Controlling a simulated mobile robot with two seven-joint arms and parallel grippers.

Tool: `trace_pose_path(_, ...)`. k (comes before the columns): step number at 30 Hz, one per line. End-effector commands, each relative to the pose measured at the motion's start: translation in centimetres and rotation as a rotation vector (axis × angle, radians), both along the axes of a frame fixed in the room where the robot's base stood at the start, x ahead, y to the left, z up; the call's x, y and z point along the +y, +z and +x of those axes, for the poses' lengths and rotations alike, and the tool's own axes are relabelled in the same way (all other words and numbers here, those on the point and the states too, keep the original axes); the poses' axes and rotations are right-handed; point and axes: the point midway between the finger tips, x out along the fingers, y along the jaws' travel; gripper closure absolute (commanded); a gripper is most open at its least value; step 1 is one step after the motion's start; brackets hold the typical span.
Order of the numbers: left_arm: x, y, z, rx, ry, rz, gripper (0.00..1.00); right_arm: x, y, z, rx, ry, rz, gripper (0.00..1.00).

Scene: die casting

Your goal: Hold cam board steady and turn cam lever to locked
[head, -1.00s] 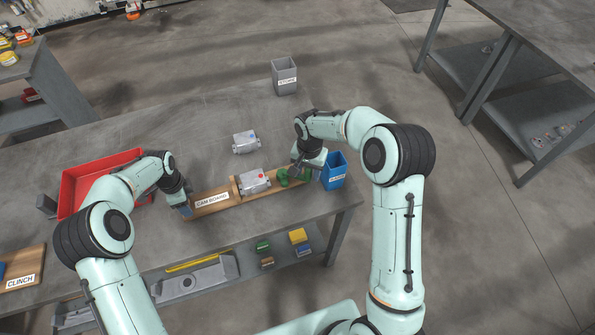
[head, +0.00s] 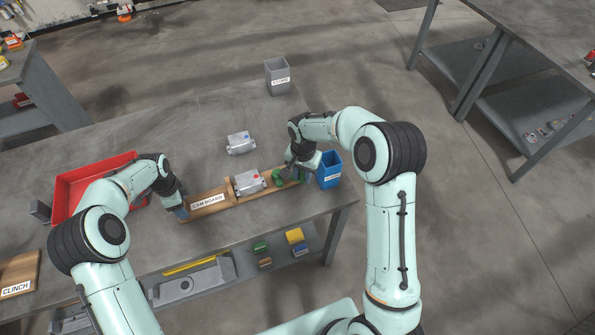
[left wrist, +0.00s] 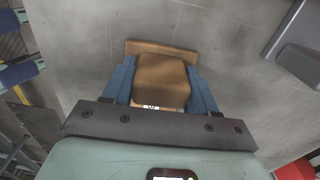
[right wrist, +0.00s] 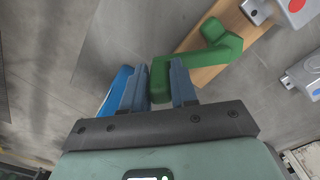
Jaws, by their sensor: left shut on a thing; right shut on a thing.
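The wooden cam board (head: 207,203) lies on the grey table, with a label on its left part. My left gripper (head: 182,211) is shut on the board's left end; the left wrist view shows the wood (left wrist: 160,82) between its blue fingers (left wrist: 160,92). The green cam lever (head: 277,176) sits at the board's right part. My right gripper (head: 294,174) partly hides it. In the right wrist view the bent lever (right wrist: 222,48) has its end between the fingers (right wrist: 158,90), and that gripper is shut on it.
A blue bin (head: 330,171) stands close to my right gripper. Another grey part (head: 240,142) lies behind the board. A red tray (head: 82,187) is at left, a grey bin (head: 277,77) at the back.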

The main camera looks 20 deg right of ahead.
Motion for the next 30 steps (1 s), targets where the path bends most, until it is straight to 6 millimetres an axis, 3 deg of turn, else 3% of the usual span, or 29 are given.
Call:
trace_pose_path(16, -0.1, 0.1, 0.1, -0.003, 0.001, -0.002, 1.0, 3.8, 0.0, -2.2, 0.0, -0.458, 0.001, 1.0)
trace_pose_path(30, -0.2, 0.1, 0.1, -0.003, 0.0, -0.003, 1.0, 7.7, 0.0, -2.5, -0.001, -0.905, 0.002, 1.0)
